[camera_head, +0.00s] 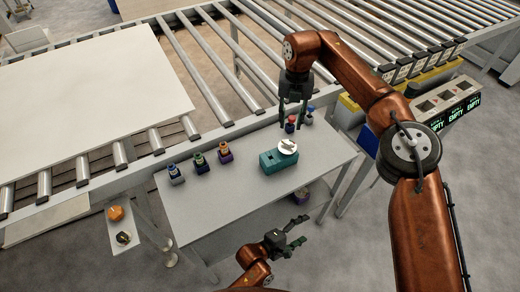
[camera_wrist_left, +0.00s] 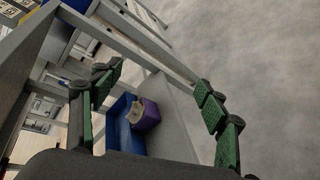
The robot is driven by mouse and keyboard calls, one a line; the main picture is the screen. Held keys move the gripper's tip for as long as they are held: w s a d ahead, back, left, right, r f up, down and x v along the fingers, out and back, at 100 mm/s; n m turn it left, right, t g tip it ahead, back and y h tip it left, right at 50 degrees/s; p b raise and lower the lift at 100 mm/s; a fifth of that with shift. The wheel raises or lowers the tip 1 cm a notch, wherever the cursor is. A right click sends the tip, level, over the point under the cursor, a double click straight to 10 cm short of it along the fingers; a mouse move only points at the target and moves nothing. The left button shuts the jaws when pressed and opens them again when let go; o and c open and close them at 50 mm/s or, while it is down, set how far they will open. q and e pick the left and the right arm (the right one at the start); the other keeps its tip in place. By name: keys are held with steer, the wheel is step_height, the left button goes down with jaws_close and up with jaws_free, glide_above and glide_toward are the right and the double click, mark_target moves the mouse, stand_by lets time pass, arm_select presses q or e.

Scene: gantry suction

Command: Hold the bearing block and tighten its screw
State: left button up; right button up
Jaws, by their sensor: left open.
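A teal block (camera_head: 272,163) sits on the grey table, right of its middle. A white round part (camera_head: 288,147) with a small grey piece on it covers its upper right; I take this as the bearing block, and cannot make out its screw. My right gripper (camera_head: 292,126) points down behind the block, fingers apart, around or just in front of a small red-topped piece (camera_head: 291,120); contact is unclear. My left gripper (camera_head: 299,232) is open and empty, low in front of the table. Its green-padded fingers spread wide in the left wrist view (camera_wrist_left: 165,105).
Small pieces with blue (camera_head: 174,170), green (camera_head: 199,159) and orange (camera_head: 224,148) tops stand along the table's left back. Another blue-topped piece (camera_head: 309,117) stands at right. Roller conveyors run behind. In the left wrist view, a blue bin (camera_wrist_left: 118,128) and purple box (camera_wrist_left: 147,116) sit low.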

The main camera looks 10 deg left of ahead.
arm_select(q)
steer(key=d+r+n+g+h, duration=0.1)
steer(key=d+r+h, duration=0.1)
steer(key=r, duration=0.6)
steer(key=d+r+g+h, duration=0.1)
steer(key=d+r+h, duration=0.1)
steer(key=r, duration=0.5)
step_height(320, 180, up, 14)
steer(key=n+t, duration=0.3)
steer(key=n, duration=0.8)
glide_above(272, 158)
steer(key=v, duration=0.5)
step_height(272, 158, down, 7)
steer(key=shift+s+f, duration=0.1)
steer(key=shift+s, duration=0.05)
steer(key=x, duration=0.7)
steer(key=shift+d, duration=0.25)
steer(key=shift+c, duration=0.2)
steer(key=c, duration=0.3)
steer(key=shift+c, duration=0.2)
